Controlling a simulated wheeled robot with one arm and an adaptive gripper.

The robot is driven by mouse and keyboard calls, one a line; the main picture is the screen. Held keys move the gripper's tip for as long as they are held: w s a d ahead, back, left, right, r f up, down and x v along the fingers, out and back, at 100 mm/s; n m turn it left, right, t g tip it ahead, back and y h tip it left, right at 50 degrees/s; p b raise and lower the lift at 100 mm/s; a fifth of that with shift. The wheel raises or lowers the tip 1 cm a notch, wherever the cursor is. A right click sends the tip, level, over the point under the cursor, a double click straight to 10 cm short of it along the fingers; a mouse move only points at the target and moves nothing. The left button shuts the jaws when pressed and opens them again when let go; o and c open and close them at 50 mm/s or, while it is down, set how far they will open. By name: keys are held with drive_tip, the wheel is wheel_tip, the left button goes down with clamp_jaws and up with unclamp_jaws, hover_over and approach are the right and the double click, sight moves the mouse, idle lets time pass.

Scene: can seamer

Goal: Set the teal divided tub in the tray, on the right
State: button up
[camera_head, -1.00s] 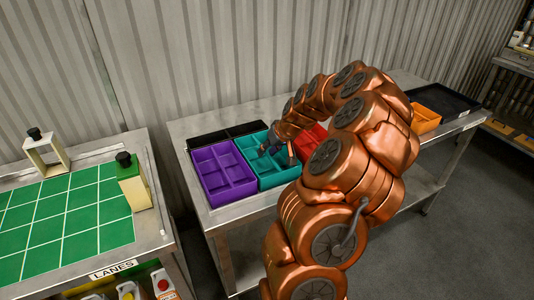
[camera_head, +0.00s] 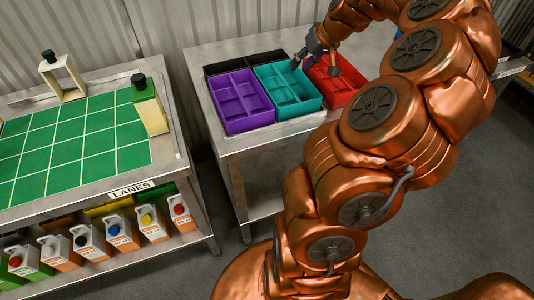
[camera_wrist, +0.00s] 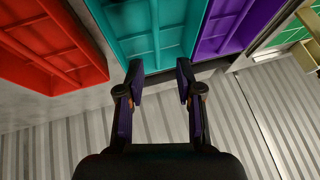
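The teal divided tub (camera_head: 286,91) stands on the metal table between a purple and a red tub. In the wrist view the teal tub (camera_wrist: 155,28) is at top centre, its near edge close to my fingertips. My gripper (camera_head: 315,66) is open and empty, seen over the tub's back right corner in the head view. In the wrist view my gripper (camera_wrist: 160,75) has its two fingers spread apart, with nothing held between them. Whether a finger touches the tub's rim is unclear.
The purple tub (camera_head: 240,101) is close on the left and the red tub (camera_head: 336,82) close on the right. Black containers (camera_head: 245,63) lie behind. A corrugated wall (camera_wrist: 60,150) stands behind the table. A green-gridded table (camera_head: 75,135) is at left, with jugs below.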

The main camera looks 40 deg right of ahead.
drive_tip(key=s+a+r+n+g+y, duration=0.1)
drive_tip(key=s+a+n+g, duration=0.1)
drive_tip(key=a, duration=1.2)
drive_tip(key=s+a+n+g, duration=0.2)
drive_tip(key=a, duration=1.2)
drive_tip(key=s+a+f+g, duration=0.1)
drive_tip(key=s+a, duration=0.2)
drive_tip(key=s, duration=0.3)
drive_tip(key=s+a+f+g+h, duration=0.1)
drive_tip(key=s+a+f, duration=0.1)
drive_tip(key=s, duration=0.5)
drive_tip(key=s+a+f+g, duration=0.1)
drive_tip(key=s+a+g, duration=0.1)
drive_tip(key=s+a, duration=0.2)
drive_tip(key=s, duration=0.3)
drive_tip(key=shift+a+f+h, duration=0.15)
drive_tip(key=shift+f+h, duration=0.2)
drive_tip(key=shift+h, duration=0.05)
drive_tip(key=shift+s+r, duration=0.1)
wheel_tip(320, 180, up, 2)
drive_tip(key=p, duration=0.2)
drive_tip(key=shift+r+p, duration=0.25)
drive_tip(key=shift+p, duration=0.1)
